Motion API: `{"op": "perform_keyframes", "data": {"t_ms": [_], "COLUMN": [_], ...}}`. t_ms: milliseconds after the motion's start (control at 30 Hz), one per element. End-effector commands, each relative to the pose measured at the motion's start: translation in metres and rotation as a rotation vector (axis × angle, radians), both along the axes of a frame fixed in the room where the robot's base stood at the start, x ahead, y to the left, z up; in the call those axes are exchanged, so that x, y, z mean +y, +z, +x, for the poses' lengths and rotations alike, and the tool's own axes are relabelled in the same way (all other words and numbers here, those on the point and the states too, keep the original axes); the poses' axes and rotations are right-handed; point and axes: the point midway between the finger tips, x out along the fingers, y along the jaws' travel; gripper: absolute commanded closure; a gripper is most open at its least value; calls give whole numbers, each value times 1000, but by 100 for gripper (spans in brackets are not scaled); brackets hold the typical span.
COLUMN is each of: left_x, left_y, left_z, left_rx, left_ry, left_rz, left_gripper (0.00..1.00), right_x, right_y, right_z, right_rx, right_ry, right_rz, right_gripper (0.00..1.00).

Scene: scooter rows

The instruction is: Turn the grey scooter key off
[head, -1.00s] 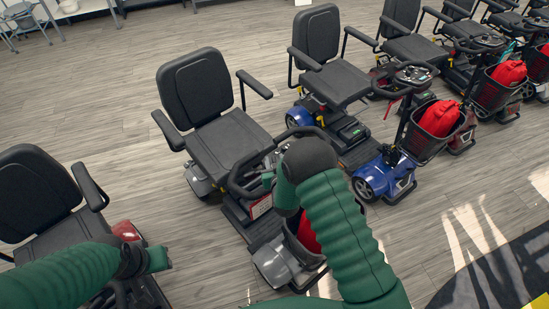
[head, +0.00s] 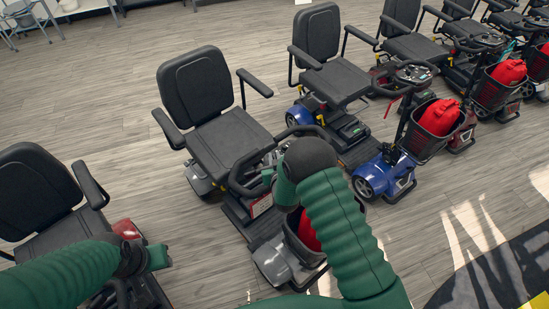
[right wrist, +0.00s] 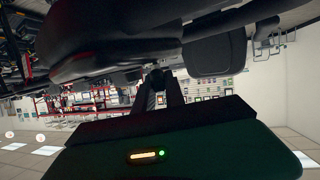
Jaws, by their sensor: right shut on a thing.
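The grey scooter (head: 273,262) stands in the middle of the head view, with a black seat, a black looped handlebar and a grey front end. My right gripper (head: 268,179) is at its handlebar console, and my own arm hides much of it. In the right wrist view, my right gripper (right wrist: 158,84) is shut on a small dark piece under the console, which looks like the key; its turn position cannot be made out. My left gripper (head: 160,257) hangs at the lower left, apart from the grey scooter; its jaws are too unclear to judge.
A blue scooter (head: 374,178) with a black basket holding a red bag (head: 440,117) stands to the right, with more scooters beyond. Another scooter's seat (head: 38,190) is at the far left. Wood-look floor (head: 110,110) is free behind the row.

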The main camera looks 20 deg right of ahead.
Motion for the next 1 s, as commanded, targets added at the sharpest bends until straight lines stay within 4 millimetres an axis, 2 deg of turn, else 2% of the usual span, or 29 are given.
{"op": "perform_keyframes", "data": {"t_ms": [367, 1000], "left_x": [0, 0], "left_y": [-12, -33], "left_z": [0, 0], "left_rx": [0, 0], "left_ry": [0, 0], "left_rz": [0, 0], "left_gripper": [64, 64], "right_x": [-2, -4], "right_y": [-2, -1], "right_z": [0, 1], "right_rx": [8, 43], "right_ry": [139, 705], "right_rz": [20, 102], "right_gripper": [100, 100]}}
